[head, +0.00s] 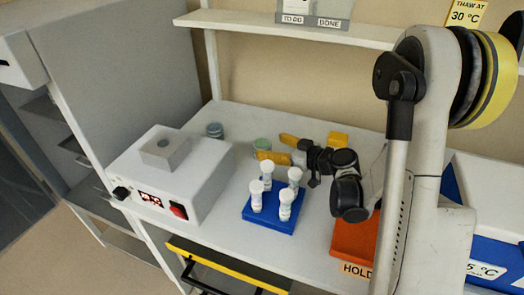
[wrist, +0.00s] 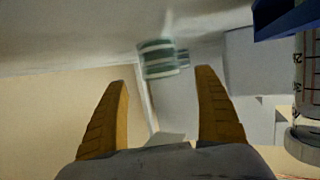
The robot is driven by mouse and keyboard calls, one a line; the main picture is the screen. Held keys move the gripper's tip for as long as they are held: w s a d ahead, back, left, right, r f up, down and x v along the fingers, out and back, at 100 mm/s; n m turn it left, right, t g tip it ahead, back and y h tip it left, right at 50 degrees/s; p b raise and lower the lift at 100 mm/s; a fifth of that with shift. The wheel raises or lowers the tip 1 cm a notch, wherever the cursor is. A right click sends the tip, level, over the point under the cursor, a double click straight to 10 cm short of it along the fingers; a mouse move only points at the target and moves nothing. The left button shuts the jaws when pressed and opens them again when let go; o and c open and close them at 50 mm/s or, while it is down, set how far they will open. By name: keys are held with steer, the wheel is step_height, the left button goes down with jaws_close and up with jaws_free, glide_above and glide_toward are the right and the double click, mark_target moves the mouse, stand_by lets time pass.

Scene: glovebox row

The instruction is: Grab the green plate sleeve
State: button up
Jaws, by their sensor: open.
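The green plate sleeve (head: 261,145), a short round stack with pale bands, stands on the bench behind the blue tube rack. In the wrist view the sleeve (wrist: 157,58) is just ahead of my fingertips, roughly centred between them and slightly blurred. My gripper (head: 270,146) has its two yellow fingers spread, pointing left along the bench towards the sleeve. In the wrist view my gripper (wrist: 162,78) is open, with nothing held between the fingers. I cannot tell whether either finger touches the sleeve.
A blue rack (head: 262,219) with several white-capped tubes stands close in front. A dark grey-blue round stack (head: 215,130) stands farther left. A white device (head: 165,180) is at left. An orange mat (head: 352,238) and a yellow item (head: 338,139) are at right.

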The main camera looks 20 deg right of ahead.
mark_target(267, 145)
steer(key=b+x, duration=0.1)
steer(key=x, duration=0.3)
steer(key=shift+w+a+f+b, duration=0.15)
steer(key=shift+a+b, duration=0.1)
steer(key=shift+b, duration=0.1)
steer(key=shift+c, duration=0.2)
steer(key=c, duration=1.3)
